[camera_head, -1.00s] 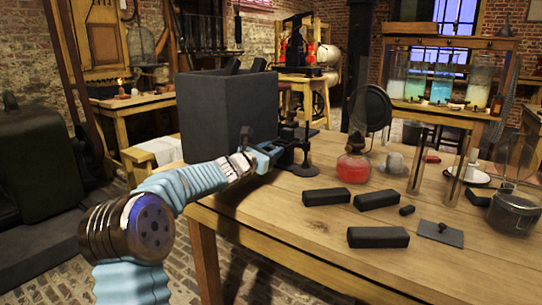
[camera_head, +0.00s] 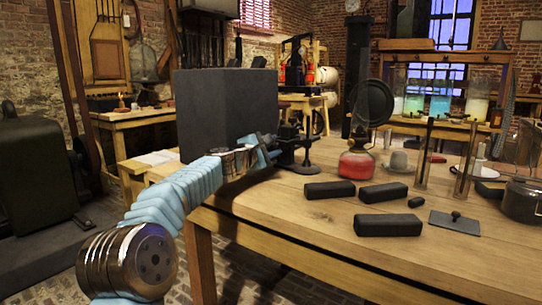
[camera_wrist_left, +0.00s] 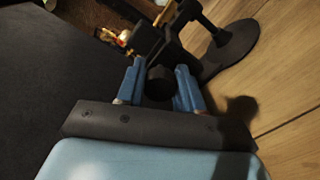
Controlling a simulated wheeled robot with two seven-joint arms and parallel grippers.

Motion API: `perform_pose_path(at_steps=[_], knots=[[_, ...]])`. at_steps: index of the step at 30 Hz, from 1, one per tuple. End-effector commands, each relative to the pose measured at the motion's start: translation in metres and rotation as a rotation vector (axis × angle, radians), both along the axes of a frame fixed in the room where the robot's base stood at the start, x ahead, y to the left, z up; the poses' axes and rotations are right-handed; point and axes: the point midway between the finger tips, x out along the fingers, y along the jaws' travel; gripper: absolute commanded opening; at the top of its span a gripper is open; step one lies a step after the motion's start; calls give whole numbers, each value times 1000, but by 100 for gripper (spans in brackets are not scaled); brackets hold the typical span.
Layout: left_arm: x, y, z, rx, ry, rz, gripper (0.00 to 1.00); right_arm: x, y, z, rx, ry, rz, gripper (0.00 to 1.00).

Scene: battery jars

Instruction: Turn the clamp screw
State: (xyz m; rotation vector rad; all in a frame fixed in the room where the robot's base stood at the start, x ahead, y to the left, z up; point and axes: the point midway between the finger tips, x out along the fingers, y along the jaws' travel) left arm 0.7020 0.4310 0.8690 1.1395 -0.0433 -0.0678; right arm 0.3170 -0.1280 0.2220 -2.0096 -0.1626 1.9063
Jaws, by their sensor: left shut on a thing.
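The black clamp (camera_head: 294,146) stands on a round foot near the back left part of the wooden table, beside a large dark grey box. In the left wrist view the dark round screw knob (camera_wrist_left: 160,82) sits between the two blue fingers. My left gripper (camera_head: 267,151) reaches in from the left at the clamp. In the left wrist view the left gripper (camera_wrist_left: 160,90) is shut on the knob, with a finger on each side. The clamp's foot and post (camera_wrist_left: 232,42) show behind it. My right gripper is in neither view.
The dark grey box (camera_head: 226,105) rises right behind my left gripper. A red oil lamp (camera_head: 356,164) stands right of the clamp. Several black blocks (camera_head: 388,225) and a flat dark plate (camera_head: 455,222) lie toward the front right. The table's front left is bare.

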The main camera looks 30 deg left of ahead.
Motion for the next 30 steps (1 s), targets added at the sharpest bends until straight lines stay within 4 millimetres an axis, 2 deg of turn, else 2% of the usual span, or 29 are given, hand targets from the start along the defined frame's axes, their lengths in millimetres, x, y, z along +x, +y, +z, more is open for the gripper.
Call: perform_pose_path(at_steps=[1, 12, 30], knots=[[0, -2, -2, 43, -8, -5, 6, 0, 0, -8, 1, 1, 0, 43], [0, -3, -4, 394, -33, -5, 6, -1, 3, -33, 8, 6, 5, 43], [1, -4, -7, 916, -72, -11, 6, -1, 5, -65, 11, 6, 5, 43]])
